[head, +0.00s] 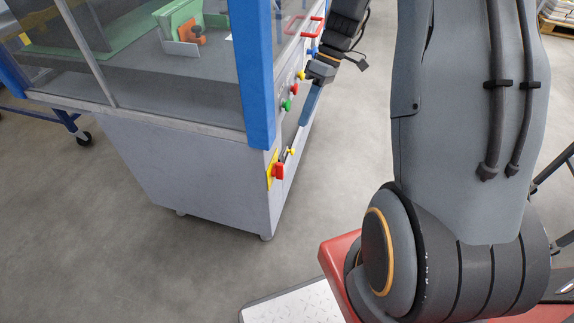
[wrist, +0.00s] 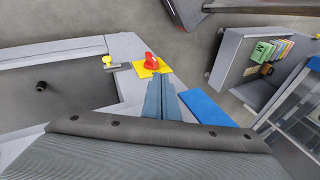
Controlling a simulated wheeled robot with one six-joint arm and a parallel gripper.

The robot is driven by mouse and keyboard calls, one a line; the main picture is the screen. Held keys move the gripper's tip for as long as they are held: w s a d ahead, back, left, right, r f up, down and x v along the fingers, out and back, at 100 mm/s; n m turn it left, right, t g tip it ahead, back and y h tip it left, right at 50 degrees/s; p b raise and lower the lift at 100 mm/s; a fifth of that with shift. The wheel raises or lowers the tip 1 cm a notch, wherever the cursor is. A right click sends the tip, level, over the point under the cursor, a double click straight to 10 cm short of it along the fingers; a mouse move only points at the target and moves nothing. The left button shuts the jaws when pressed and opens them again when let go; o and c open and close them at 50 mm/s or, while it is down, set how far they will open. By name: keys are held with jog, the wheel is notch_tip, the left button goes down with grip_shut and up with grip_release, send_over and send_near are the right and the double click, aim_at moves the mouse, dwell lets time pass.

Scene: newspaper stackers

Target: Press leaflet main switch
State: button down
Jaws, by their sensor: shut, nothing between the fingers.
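The red main switch (head: 279,171) sits on a yellow plate (head: 270,170) low on the machine's corner side. In the wrist view the red switch (wrist: 151,62) and its yellow plate (wrist: 164,68) lie just beyond my fingertips. My gripper (head: 304,121) points down beside the machine's side panel, above and a little behind the switch in the head view. In the wrist view my gripper (wrist: 160,80) is shut and empty, its blue-grey fingers side by side. The tips overlap the plate's near edge in the picture; I cannot tell whether they touch it.
A small yellow knob (head: 291,151) is beside the plate. Green (head: 287,104), red and yellow buttons sit higher on the panel, close to my gripper. A blue post (head: 254,80) forms the machine's corner. Bare floor (head: 330,190) lies to the right of the machine.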

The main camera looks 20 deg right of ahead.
jog(key=w+d+f+n+y+b, duration=0.2)
jog(key=w+d+f+n+b, duration=0.1)
jog(key=w+f, duration=0.2)
notch_tip(320, 180, down, 2)
jog(key=shift+d, duration=0.2)
jog(key=shift+f, duration=0.1)
send_near(279, 171)
jog(key=shift+w+a+f, duration=0.1)
jog(key=shift+a+f, duration=0.15)
jog(key=shift+f, duration=0.55)
jog(key=shift+w+a+f, duration=0.1)
jog(key=shift+a+f, duration=0.15)
jog(key=shift+f, duration=0.55)
jog(key=shift+a+f, duration=0.25)
jog(key=shift+f, duration=0.55)
